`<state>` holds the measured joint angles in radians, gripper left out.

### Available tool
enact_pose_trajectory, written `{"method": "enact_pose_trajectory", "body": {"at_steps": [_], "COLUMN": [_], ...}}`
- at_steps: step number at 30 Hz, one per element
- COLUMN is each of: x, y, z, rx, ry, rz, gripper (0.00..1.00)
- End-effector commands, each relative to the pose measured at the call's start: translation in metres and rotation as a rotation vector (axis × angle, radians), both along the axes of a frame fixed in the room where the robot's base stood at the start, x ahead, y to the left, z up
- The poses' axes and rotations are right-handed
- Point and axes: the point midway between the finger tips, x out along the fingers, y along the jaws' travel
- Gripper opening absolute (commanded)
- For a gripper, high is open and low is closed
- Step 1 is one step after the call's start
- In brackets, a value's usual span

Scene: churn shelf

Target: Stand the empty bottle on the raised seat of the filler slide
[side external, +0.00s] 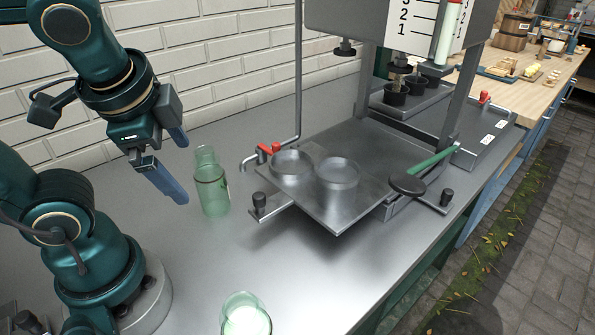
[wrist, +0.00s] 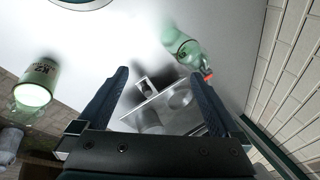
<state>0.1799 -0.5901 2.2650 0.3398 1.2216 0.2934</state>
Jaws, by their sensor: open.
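A clear green glass bottle (side external: 211,190) stands upright on the steel bench and looks empty. It also shows at the upper right in the wrist view (wrist: 180,42). My gripper (side external: 181,170) is open and empty, its fingers pointing toward the bottle, just left of it and apart from it. In the wrist view the bottle is beyond the right fingertip, not between the fingers (wrist: 160,74). The filler slide (side external: 338,222) is a flat steel plate right of the bottle. It carries two round seats, a left one (side external: 291,163) and a right one (side external: 337,174); both look empty.
A second green bottle (side external: 245,318) with white inside stands at the front; it shows labelled in the wrist view (wrist: 38,85). A bent pipe with a red-handled tap (side external: 268,150) rises behind the slide. Bare bench lies between bottles.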

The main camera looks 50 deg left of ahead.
Motion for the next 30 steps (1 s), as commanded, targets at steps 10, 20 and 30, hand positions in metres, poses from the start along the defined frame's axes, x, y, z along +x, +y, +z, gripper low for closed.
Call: {"method": "enact_pose_trajectory", "body": {"at_steps": [10,20,30], "x": [0.02,0.065,0.063], "y": [0.064,0.071,0.072], "z": [0.003,0.035,-0.02], "rx": [0.749,1.279,1.26], "ry": [0.411,0.672,0.67], "rz": [-0.732,-1.143,-1.131], "gripper": [1.0,1.0,1.0]}}
